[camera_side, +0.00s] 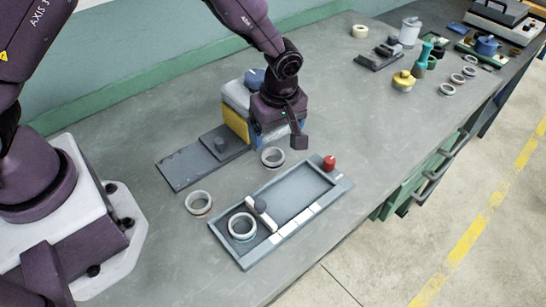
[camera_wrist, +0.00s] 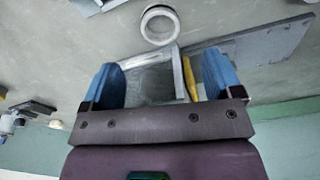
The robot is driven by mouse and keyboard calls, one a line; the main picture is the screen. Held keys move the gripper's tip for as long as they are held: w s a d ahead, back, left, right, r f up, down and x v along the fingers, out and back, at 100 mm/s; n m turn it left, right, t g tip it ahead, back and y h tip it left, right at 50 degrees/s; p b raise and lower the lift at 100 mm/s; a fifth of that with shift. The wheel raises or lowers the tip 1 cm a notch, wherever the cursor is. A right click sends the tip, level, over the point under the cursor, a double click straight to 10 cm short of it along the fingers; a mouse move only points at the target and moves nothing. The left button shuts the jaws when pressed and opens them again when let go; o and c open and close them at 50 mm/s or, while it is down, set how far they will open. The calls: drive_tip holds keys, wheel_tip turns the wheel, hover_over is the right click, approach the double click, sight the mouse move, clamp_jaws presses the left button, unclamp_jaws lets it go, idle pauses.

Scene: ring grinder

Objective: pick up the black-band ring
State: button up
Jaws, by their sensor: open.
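Three pale metal rings are near my arm in the side view. One ring (camera_side: 273,165) lies on the bench just below my gripper, another ring (camera_side: 199,213) lies to the left, and a third ring (camera_side: 243,239) sits in the left part of the grey tray (camera_side: 245,263). The band colours are too small to tell, so I cannot say which has the black band. My gripper (camera_side: 287,132) is open above the bench. In the wrist view, its blue fingers stand apart (camera_wrist: 162,82) with nothing held, and one ring (camera_wrist: 160,42) lies beyond them near the top.
A grey and yellow box (camera_side: 235,124) stands close behind my gripper, with a dark flat plate (camera_side: 185,168) to its left. More rings (camera_side: 446,90) and a yellow pot (camera_side: 403,82) are at right.

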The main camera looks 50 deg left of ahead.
sight(273, 161)
drive_tip(key=f, duration=0.5)
drive_tip(key=a+f, duration=0.1)
drive_tip(key=f, duration=0.2)
drive_tip(key=shift+w+f, duration=0.1)
drive_tip(key=shift+f, duration=0.15)
drive_tip(key=c, duration=1.1)
drive_tip(key=shift+r, duration=0.1)
